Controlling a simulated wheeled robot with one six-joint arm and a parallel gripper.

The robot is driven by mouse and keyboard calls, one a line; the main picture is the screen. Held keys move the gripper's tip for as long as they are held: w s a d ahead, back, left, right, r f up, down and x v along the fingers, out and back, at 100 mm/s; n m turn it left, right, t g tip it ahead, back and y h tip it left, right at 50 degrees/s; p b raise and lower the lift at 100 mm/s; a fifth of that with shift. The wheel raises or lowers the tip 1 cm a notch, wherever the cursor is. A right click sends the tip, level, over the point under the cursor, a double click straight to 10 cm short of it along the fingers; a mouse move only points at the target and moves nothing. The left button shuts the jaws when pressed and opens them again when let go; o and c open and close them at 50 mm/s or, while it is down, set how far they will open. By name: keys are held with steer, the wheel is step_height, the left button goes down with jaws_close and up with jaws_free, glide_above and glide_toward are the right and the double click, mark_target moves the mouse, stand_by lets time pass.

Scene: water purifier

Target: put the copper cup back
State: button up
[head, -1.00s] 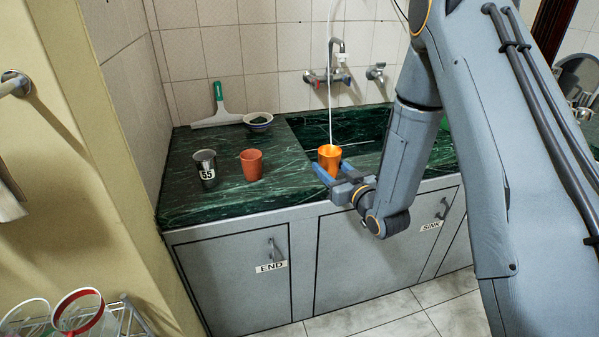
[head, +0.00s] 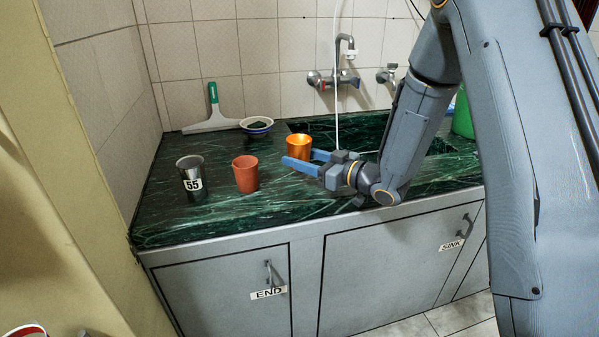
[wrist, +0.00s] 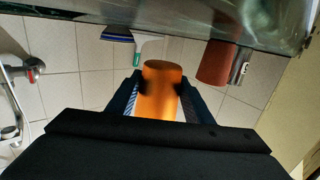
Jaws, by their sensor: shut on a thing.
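The shiny orange copper cup (head: 299,147) is held between the blue fingers of my gripper (head: 305,160), left of the tap and near the sink's left edge. In the wrist view, the cup (wrist: 162,95) sits between both fingers of my gripper (wrist: 160,100). In the head view the near finger crosses in front of its lower part, so I cannot tell how high its base is above the counter. The green marble counter (head: 220,218) lies beneath.
A terracotta cup (head: 245,174) and a dark metal cup marked 55 (head: 190,177) stand left of my gripper. Behind are a small bowl (head: 257,125) and a green-handled squeegee (head: 212,112). The sink (head: 365,128) and tap (head: 345,60) lie to the right. The counter's front left is clear.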

mark_target(300, 181)
steer(key=shift+f, duration=2.1)
steer(key=shift+f, duration=0.2)
steer(key=o, duration=1.2)
steer(key=shift+r, duration=0.2)
steer(key=v, duration=1.2)
steer(key=shift+b, duration=0.4)
steer(key=shift+s, duration=0.1)
